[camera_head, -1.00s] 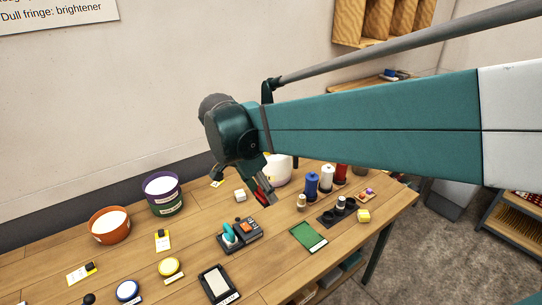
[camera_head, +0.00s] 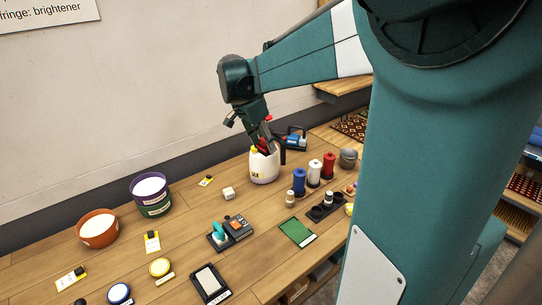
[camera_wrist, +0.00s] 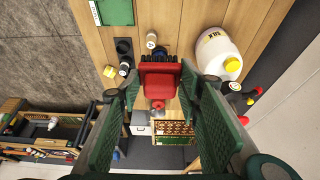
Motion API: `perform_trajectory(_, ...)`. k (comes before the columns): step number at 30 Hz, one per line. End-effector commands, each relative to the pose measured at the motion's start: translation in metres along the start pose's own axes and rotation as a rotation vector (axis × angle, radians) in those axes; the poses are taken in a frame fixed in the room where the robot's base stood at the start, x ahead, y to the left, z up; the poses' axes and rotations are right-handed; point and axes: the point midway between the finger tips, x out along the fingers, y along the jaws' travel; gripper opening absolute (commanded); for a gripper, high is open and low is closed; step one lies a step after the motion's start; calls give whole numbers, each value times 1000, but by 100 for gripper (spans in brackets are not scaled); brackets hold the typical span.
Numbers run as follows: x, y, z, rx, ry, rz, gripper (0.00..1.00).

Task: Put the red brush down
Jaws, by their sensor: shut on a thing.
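The red brush (camera_wrist: 160,82) is between the fingers of my gripper (camera_wrist: 160,92) in the wrist view, its dark bristles at the upper edge. The fingers close on it from both sides. In the head view my gripper (camera_head: 266,138) points down over the back of the table, and only a small red part of the brush (camera_head: 263,146) shows. It overlaps the top of the white jug (camera_head: 264,170) there; in the wrist view the jug (camera_wrist: 217,52) is beside the brush, with a gap. Whether the brush touches the table is unclear.
Blue, white and red thread spools (camera_head: 314,172) stand right of the jug. A blue tool (camera_head: 295,138) lies behind it. A purple tub (camera_head: 152,196) and orange bowl (camera_head: 98,230) stand left. Bare wood (camera_head: 195,215) lies between the purple tub and a small white block (camera_head: 229,193).

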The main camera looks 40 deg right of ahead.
Motion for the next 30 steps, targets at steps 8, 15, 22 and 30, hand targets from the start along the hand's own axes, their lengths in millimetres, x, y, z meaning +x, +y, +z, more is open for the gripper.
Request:
perform_trajectory(8,24,-35,-64,3,0,0,22)
perform_trajectory(15,49,-59,-120,3,1,-1,22)
perform_trajectory(22,77,-76,-177,4,3,-1,22)
perform_trajectory(30,116,-87,-245,4,8,-1,22)
